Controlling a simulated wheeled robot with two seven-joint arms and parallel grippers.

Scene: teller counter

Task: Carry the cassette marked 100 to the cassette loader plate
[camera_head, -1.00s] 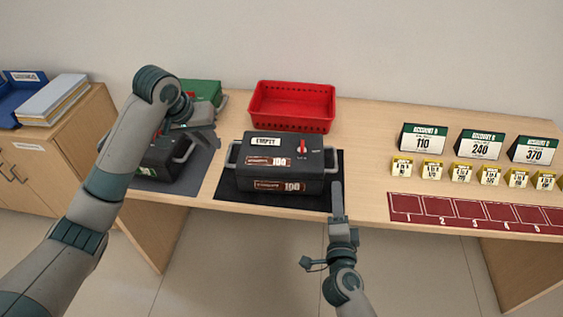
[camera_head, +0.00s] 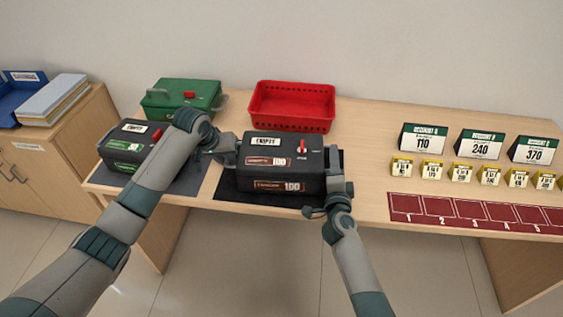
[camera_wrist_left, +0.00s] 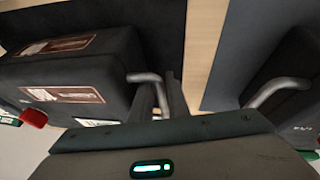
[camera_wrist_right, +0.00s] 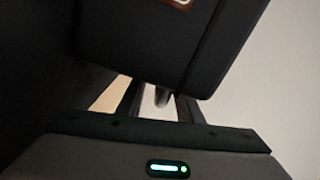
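The black cassette marked 100 (camera_head: 285,186), with brown labels and a red knob, sits upright on a black plate (camera_head: 232,190) on the counter. My left gripper (camera_head: 228,150) is at its left handle. In the left wrist view, the handle (camera_wrist_left: 145,78) runs between the left fingers (camera_wrist_left: 160,98), but I cannot tell whether they press on it. My right gripper (camera_head: 337,187) is at its right side. In the right wrist view, the right fingers (camera_wrist_right: 160,102) are apart, with the handle (camera_wrist_right: 162,97) between them. Which plate is the loader plate is not readable.
Left of it, a black cassette with green labels (camera_head: 125,150) stands on a grey plate (camera_head: 190,182). A green box (camera_head: 180,100) and a red basket (camera_head: 292,105) stand behind. Account signs (camera_head: 424,140), small yellow tags and a red numbered strip (camera_head: 470,212) are to the right.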

